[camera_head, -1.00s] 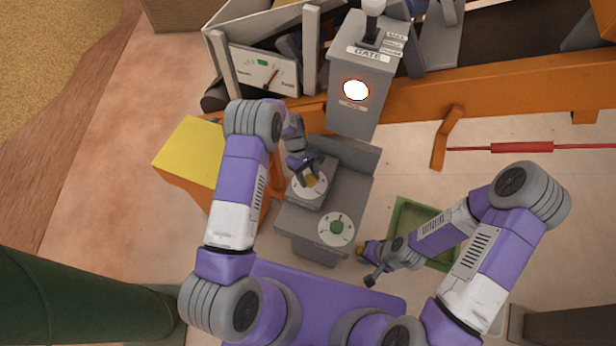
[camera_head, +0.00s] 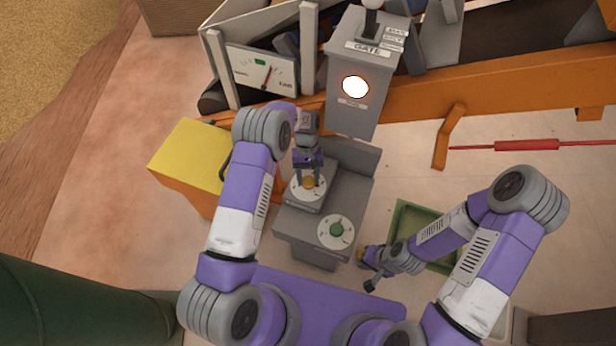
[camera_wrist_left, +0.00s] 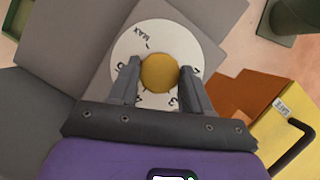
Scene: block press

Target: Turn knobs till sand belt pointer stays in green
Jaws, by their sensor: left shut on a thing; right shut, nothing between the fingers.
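My left gripper (camera_head: 308,176) is shut on the yellow knob (camera_wrist_left: 159,73), one finger on each side of it. The knob sits on a white dial with MAX and number marks, on the upper step of a grey console (camera_head: 297,222). The green knob (camera_head: 336,230) is on a second white dial, lower on the console, with nothing touching it. The gauge (camera_head: 248,75) at the upper left has a green band (camera_head: 261,62) at its top. Its red pointer (camera_head: 267,77) leans right, just right of the green. My right gripper (camera_head: 364,256) is shut and empty, right of the console.
A grey GATE post (camera_head: 363,80) with a lit lamp (camera_head: 355,87) stands behind the console. A yellow-topped box (camera_head: 187,157) is to the left. A green tray (camera_head: 402,213) lies partly under my right arm. An orange beam (camera_head: 470,95) crosses behind.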

